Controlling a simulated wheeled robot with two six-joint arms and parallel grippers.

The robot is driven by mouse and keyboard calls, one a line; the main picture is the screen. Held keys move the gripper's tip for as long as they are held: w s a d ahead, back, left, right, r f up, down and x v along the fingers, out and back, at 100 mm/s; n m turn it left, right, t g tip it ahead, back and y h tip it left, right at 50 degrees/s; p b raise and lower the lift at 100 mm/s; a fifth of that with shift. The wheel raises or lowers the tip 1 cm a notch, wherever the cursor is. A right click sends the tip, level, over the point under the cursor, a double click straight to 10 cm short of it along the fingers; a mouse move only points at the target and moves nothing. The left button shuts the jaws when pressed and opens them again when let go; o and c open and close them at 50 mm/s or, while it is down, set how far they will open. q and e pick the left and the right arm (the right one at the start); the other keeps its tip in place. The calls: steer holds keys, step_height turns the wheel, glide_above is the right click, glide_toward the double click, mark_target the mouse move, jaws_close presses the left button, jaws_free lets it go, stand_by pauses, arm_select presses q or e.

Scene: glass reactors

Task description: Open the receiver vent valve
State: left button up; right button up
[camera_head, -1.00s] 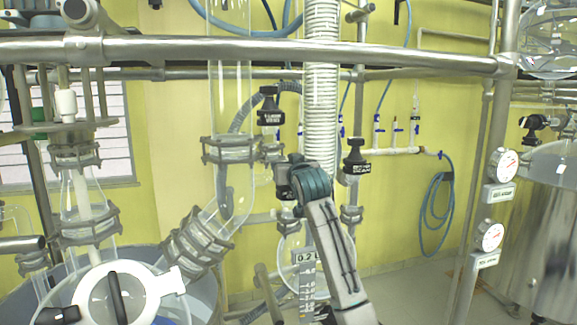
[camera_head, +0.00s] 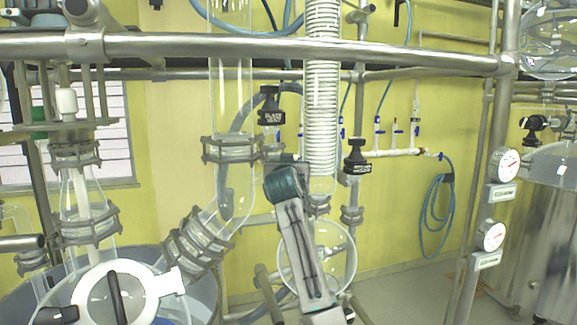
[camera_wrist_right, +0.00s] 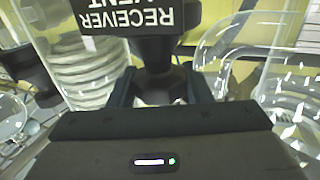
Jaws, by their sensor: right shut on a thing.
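The receiver vent valve (camera_wrist_right: 150,48) shows in the right wrist view as a black knob. Its label reads RECEIVER VENT, upside down in that picture. My right gripper (camera_wrist_right: 162,92) is shut on the knob, with a dark finger on each side of its narrower end. In the head view my right gripper (camera_head: 287,166) is left of the white coil, mostly hidden by its own wrist. The part it holds is hidden there. My left gripper is not in view.
A black labelled valve (camera_head: 270,108) stands above my right wrist and another (camera_head: 357,158) right of the white coil (camera_head: 320,100). Glass pipes (camera_head: 231,110) and a round flask (camera_head: 333,255) are close by. A steel rail (camera_head: 400,53) crosses above.

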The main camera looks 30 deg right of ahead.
steer(key=shift+d+n+t+y+p, duration=0.1)
steer(key=shift+n+t+y+p, duration=0.2)
steer(key=shift+n+t+y, duration=0.15)
steer(key=shift+s+n+t+y, duration=0.1)
steer(key=shift+n+t+y, duration=0.5)
steer(key=shift+y, duration=0.65)
steer(key=n+y, duration=0.2)
steer(key=y, duration=0.1)
steer(key=n+t+y, duration=0.1)
steer(key=n+y, duration=0.2)
steer(key=y, duration=0.1)
steer(key=shift+n+y, duration=0.65)
steer(key=shift+y, duration=0.45)
steer(key=o, duration=0.8)
steer(key=shift+c, duration=0.2)
steer(key=shift+h, duration=0.3)
